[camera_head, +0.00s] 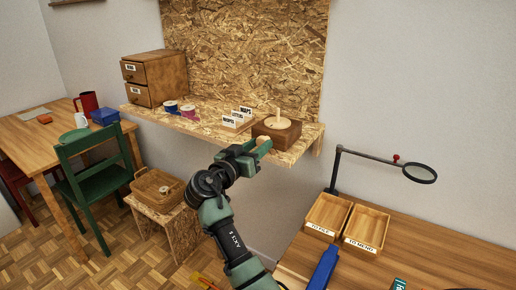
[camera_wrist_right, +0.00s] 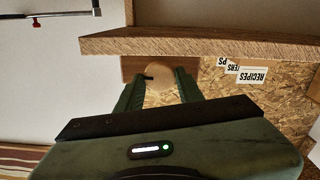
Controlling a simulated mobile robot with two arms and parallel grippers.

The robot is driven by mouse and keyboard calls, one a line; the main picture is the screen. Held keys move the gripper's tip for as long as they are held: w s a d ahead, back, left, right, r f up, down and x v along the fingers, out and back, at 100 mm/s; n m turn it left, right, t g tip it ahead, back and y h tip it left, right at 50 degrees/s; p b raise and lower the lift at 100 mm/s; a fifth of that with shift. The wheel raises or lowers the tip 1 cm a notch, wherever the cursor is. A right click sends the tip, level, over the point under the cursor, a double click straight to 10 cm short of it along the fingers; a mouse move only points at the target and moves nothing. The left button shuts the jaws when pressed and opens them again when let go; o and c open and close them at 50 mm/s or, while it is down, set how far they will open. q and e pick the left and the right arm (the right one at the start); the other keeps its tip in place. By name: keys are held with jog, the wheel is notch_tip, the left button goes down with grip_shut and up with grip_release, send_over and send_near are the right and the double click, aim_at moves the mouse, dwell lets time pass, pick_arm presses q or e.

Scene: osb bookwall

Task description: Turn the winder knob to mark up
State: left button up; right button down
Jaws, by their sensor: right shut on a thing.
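The winder is a brown wooden box (camera_head: 277,133) with a pale round disc (camera_head: 277,123) and an upright peg on top, near the right end of the shelf. Its pale round knob (camera_head: 264,143) is on the front side. My right gripper (camera_head: 256,148) is shut on this knob. In the right wrist view the knob (camera_wrist_right: 161,75) sits between the two green fingers (camera_wrist_right: 159,90). A dark mark on it points left in that picture, where the labels appear upside down. My left gripper is not in view.
The OSB shelf (camera_head: 205,124) also holds labelled cards (camera_head: 238,118), spools (camera_head: 188,110) and a small drawer cabinet (camera_head: 154,77). Below right, a desk has two wooden trays (camera_head: 327,215) and a magnifier (camera_head: 420,174) on an arm. A green chair (camera_head: 92,165) stands left.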

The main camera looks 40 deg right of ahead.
jog(key=shift+n, duration=1.8)
jog(key=c, duration=0.9)
grip_release()
jog(key=shift+a, duration=0.1)
jog(key=b+v, duration=0.1)
jog(key=v, duration=0.6)
jog(key=shift+a+b, duration=0.4)
jog(key=shift+s, duration=0.1)
